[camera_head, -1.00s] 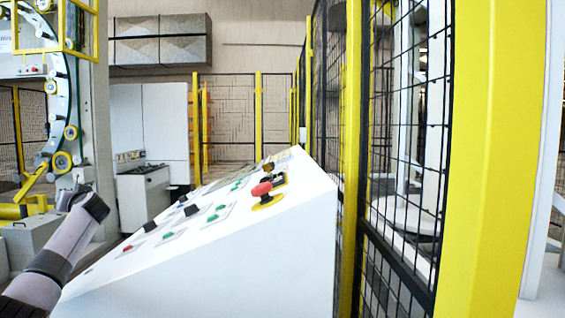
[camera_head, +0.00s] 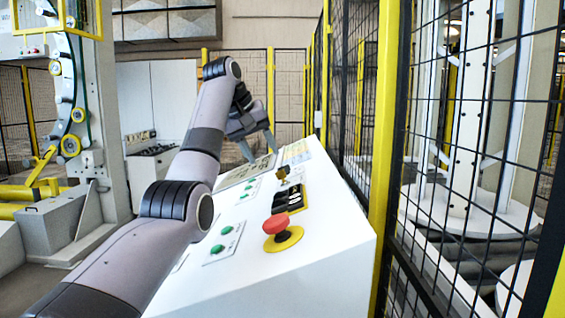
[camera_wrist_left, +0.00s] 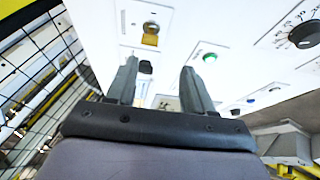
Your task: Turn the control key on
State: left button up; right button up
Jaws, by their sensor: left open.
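The control key (camera_head: 283,173) appears to be the small brass-coloured piece standing on the sloping white control panel (camera_head: 320,225), beyond a black switch block. In the left wrist view a brass-coloured piece (camera_wrist_left: 150,39), likely the same key, lies beyond the fingertips, nearer the left finger. My left gripper (camera_head: 261,153) is open and empty above the far part of the panel, to the left of the key and apart from it. Its two fingers also show in the left wrist view (camera_wrist_left: 159,66). The key's turn position is too small to tell. My right gripper is out of view.
A red emergency button (camera_head: 275,224) on a yellow base sits at the panel's near right. Green buttons (camera_head: 217,249) and the black switch block (camera_head: 289,198) are also on the panel. A yellow-and-black mesh fence (camera_head: 385,130) runs along the right side.

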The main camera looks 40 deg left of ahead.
aim_at(280, 172)
pick_arm(q)
jog(key=shift+h, duration=0.3)
jog(key=x, duration=0.2)
jog(key=d+x, duration=0.1)
jog(key=x, duration=0.3)
jog(key=shift+w+d+p, duration=0.2)
jog(key=shift+w+p, duration=0.2)
grip_shut()
